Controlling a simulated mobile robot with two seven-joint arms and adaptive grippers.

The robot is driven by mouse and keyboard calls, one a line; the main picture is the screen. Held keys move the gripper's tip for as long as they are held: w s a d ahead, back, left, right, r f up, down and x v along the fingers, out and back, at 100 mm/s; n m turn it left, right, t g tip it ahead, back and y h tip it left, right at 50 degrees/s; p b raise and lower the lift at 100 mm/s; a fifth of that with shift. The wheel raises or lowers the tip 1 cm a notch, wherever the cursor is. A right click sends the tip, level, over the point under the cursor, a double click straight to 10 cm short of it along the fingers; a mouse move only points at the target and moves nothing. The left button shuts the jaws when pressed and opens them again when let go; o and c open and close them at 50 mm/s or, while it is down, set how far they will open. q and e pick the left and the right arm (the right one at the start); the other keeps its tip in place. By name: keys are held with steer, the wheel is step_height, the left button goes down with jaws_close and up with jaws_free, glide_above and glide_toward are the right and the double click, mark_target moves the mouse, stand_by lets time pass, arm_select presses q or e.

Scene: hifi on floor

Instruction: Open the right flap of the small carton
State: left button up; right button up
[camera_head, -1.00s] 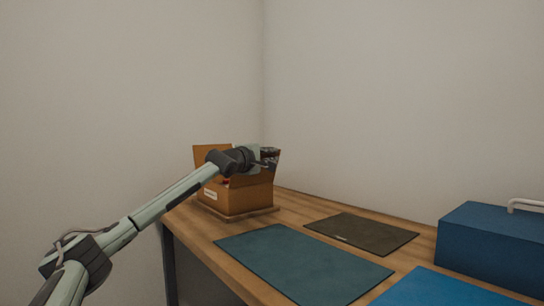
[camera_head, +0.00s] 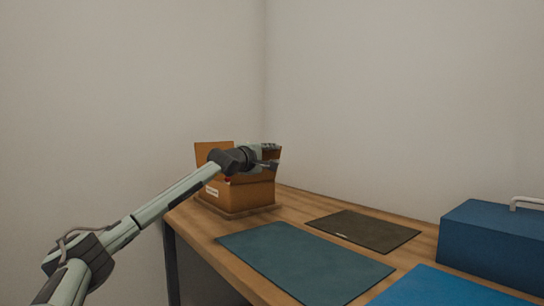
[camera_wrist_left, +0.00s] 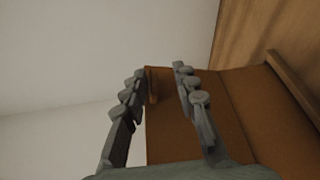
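The small carton (camera_head: 250,194) is a brown cardboard box with a white label, standing at the far left end of the wooden table. Its left flap (camera_head: 213,155) stands up. My left gripper (camera_head: 270,155) is over the carton's right side and covers much of its top and right flap. In the left wrist view my left gripper (camera_wrist_left: 163,92) has its two fingers apart, with a brown cardboard panel (camera_wrist_left: 170,130) of the carton behind and between them. I cannot tell whether a finger touches the flap. My right gripper is out of view.
A teal mat (camera_head: 300,262), a dark brown mat (camera_head: 362,231) and a blue mat (camera_head: 440,290) lie on the table (camera_head: 285,212). A blue box (camera_head: 495,245) with a white handle stands at the right. Plain walls close in behind the table.

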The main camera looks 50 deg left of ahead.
arm_select(q)
steer(key=v, duration=0.7)
steer(key=shift+s, duration=0.25)
stand_by(0.6)
stand_by(0.6)
